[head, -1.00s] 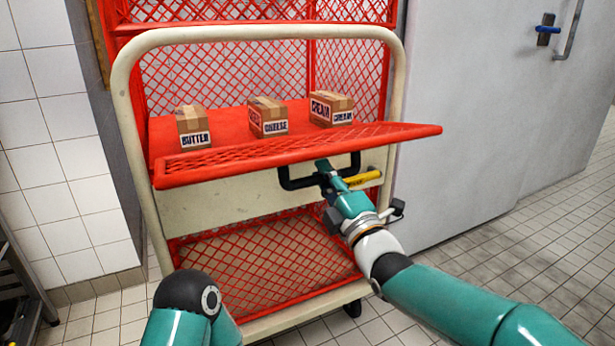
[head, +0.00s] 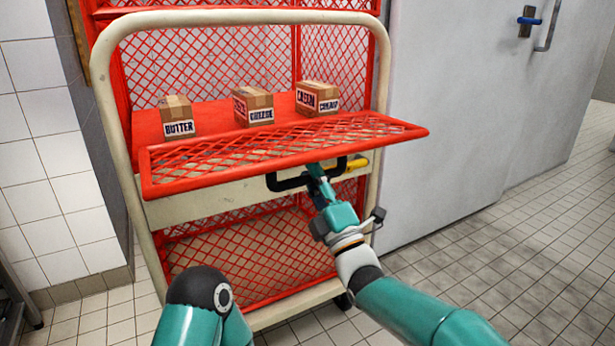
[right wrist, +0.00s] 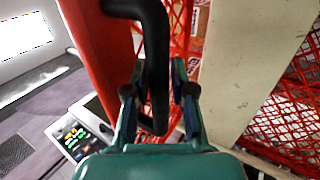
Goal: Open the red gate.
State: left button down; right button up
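The red gate (head: 275,146) is a mesh flap on the front of the red shelf of a cream-framed cart. It tilts outward toward me, and I see its mesh from above. A black bar handle (head: 288,184) shows under its front edge; the right wrist view shows the handle (right wrist: 157,60) joined to a red panel. My right gripper (head: 316,172) is at the handle. In the right wrist view its two fingers (right wrist: 159,98) are on both sides of the bar, closed around it. My left gripper is out of view.
Three boxes stand on the shelf behind the gate: butter (head: 178,116), cheese (head: 252,105) and cream (head: 317,97). A yellow piece (head: 357,166) sits right of the handle. A grey door (head: 470,100) stands at right. Tiled floor (head: 480,250) is clear at front right.

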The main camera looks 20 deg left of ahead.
jog(key=shift+o, duration=1.2)
jog(key=shift+w+f, duration=0.15)
jog(key=shift+f, duration=0.1)
jog(key=shift+o, duration=0.3)
jog(key=shift+r, duration=0.1)
jog(key=shift+s, duration=0.25)
jog(key=v, duration=1.2)
jog(key=shift+w, duration=0.15)
